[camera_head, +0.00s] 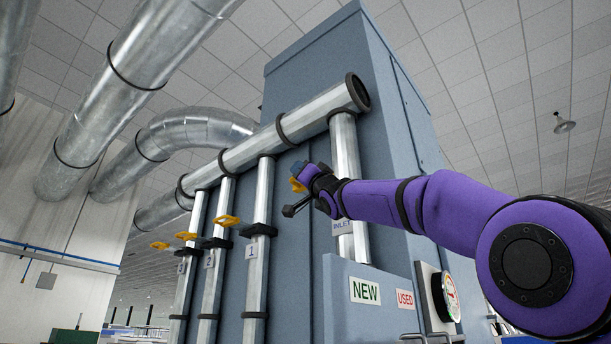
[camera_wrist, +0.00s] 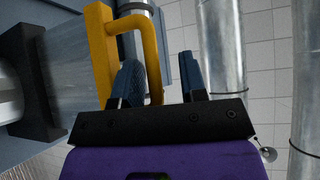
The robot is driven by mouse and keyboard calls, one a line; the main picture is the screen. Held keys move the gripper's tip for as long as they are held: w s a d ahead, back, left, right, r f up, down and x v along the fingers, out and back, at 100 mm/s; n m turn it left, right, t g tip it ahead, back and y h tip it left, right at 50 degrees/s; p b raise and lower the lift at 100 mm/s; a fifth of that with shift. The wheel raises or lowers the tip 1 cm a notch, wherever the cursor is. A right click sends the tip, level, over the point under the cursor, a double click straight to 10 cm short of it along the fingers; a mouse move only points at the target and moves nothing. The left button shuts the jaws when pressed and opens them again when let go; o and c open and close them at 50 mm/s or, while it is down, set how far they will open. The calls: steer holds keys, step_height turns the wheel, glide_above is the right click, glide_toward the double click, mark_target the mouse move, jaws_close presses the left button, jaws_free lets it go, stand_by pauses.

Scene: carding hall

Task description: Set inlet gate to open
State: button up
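The inlet gate is on the vertical pipe (camera_head: 346,160) at the right of the machine front, above a partly covered "INLET" label (camera_head: 342,224). Its yellow handle (camera_head: 297,185) shows just left of my gripper (camera_head: 312,178), which hides most of the gate. In the wrist view the yellow loop handle (camera_wrist: 153,60) is large and close. My gripper (camera_wrist: 160,78) is open there, with two dark blue fingers apart. The left finger overlaps the loop's opening and one yellow bar lies between the fingers, nearer the left one. I cannot tell whether they touch.
Three more pipes with yellow gate handles (camera_head: 226,221) stand to the left, with number tags. A horizontal duct (camera_head: 280,132) crosses above.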

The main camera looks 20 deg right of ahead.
steer(key=v, duration=1)
steer(key=shift+s+f, duration=0.25)
steer(key=shift+f, duration=0.05)
steer(key=shift+s+d, duration=0.1)
steer(key=shift+d, duration=0.05)
